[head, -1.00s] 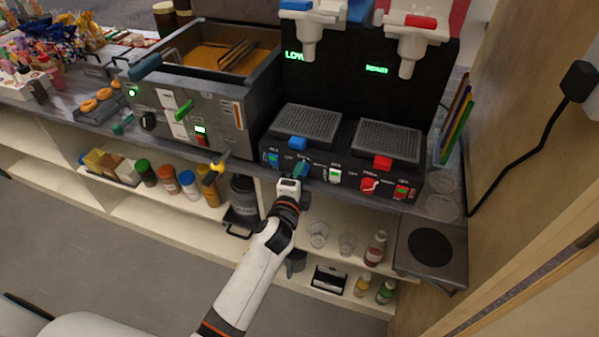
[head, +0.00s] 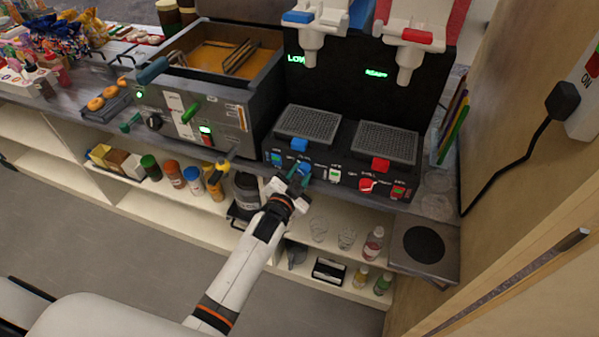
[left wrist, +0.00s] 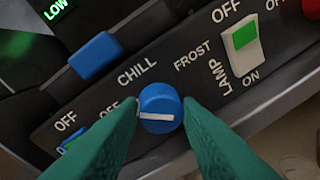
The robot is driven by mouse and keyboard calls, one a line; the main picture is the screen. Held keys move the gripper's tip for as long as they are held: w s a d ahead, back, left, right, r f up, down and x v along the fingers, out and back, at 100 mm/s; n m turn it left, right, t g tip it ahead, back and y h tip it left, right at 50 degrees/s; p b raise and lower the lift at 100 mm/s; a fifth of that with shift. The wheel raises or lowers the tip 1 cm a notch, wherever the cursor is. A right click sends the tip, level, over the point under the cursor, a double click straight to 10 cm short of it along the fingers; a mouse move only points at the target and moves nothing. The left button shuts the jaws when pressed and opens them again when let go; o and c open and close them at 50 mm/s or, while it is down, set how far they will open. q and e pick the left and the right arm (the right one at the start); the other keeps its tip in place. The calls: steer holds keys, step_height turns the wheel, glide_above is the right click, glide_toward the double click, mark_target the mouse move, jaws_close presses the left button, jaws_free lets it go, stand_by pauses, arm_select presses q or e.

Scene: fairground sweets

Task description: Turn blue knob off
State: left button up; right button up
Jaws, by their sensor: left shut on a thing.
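The blue knob (left wrist: 159,98) sits on the black front panel (left wrist: 150,52) of the drink machine, between the printed labels OFF, CHILL and FROST. Its white line lies nearly level in the left wrist view, with one end toward the OFF label at its left. My left gripper (head: 299,173) is at the panel. Its green fingers are shut on the knob, one on each side. The fingers mostly hide the knob in the head view. My right gripper is not in view.
A white-and-green lamp switch (left wrist: 243,41) is right of the knob. A blue block (left wrist: 96,56) is above left, and a blue-green switch (head: 276,159) is left of it. A red knob (head: 367,184) is farther right. The fryer (head: 190,115) stands left.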

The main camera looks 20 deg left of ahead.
arm_select(q)
steer(key=shift+n+h, duration=0.3)
steer(key=shift+n, duration=0.7)
steer(key=shift+p, duration=0.3)
steer(key=o, duration=1)
steer(key=shift+s+a+r+b, duration=0.15)
steer(key=shift+s+a+r, duration=0.1)
steer(key=shift+s, duration=1.7)
steer(key=shift+s+a+r+b, duration=0.2)
steer(key=shift+s, duration=1.8)
steer(key=shift+s+a+r+b, duration=0.15)
steer(key=shift+s+a+r, duration=0.1)
steer(key=shift+s, duration=1.7)
